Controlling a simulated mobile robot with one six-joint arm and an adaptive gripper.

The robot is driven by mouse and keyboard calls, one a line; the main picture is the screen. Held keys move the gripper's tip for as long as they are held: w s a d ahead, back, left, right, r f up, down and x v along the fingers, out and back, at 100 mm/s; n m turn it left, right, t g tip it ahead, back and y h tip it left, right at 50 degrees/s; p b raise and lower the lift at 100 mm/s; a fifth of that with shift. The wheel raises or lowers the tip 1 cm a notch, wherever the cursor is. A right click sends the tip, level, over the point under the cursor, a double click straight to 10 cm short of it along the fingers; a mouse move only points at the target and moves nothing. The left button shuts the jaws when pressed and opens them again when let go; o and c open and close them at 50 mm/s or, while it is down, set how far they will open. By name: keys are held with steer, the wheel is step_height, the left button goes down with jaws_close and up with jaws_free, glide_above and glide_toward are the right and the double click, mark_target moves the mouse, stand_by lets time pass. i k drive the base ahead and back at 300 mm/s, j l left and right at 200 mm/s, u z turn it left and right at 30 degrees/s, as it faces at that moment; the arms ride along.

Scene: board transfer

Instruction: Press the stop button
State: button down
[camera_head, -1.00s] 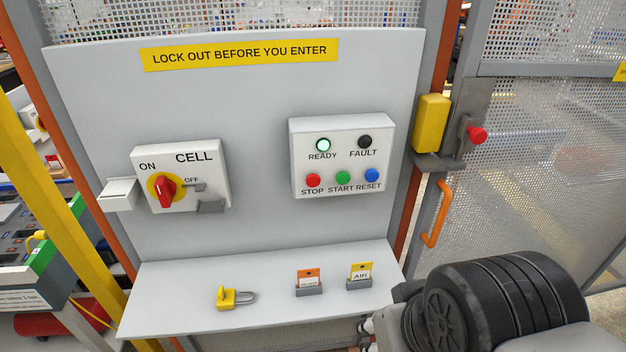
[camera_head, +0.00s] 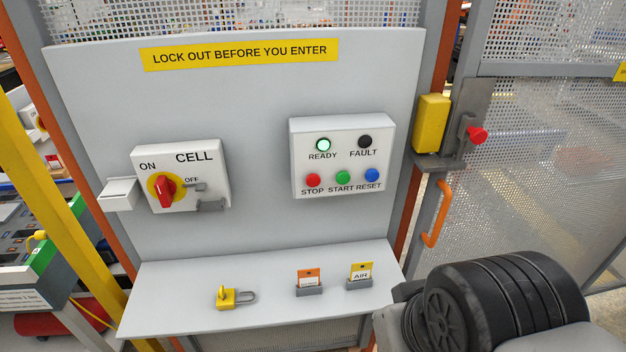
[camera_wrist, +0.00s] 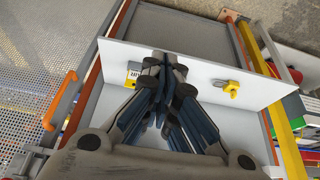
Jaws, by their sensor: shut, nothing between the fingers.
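The red stop button (camera_head: 313,180) is at the lower left of the white control box (camera_head: 342,157), above the word STOP. The green start button (camera_head: 343,178) and the blue reset button (camera_head: 372,175) sit to its right. The READY lamp (camera_head: 323,145) glows pale green and the FAULT lamp (camera_head: 364,142) is dark. My gripper (camera_wrist: 164,66) shows in the wrist view with its fingertips together and nothing between them. Behind its tips lies the shelf, and the stop button is not visible in that view. The fingers are not visible in the head view.
A CELL switch box (camera_head: 181,175) with a red knob is on the panel's left. A shelf (camera_head: 180,300) below holds a yellow padlock (camera_head: 228,298), an orange tag (camera_head: 308,278) and a yellow AIR tag (camera_head: 360,273). An orange handle (camera_head: 437,215) is at right. The panel front is clear.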

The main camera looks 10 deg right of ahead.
mark_target(313, 180)
steer(key=l+u, duration=0.3)
steer(key=k+l+u, duration=0.15)
steer(key=l+u, duration=0.15)
steer(key=k+l+u, duration=0.15)
steer(key=l+u, duration=0.15)
steer(key=l, duration=0.15)
steer(key=k+l+u, duration=0.15)
steer(key=l+u, duration=0.15)
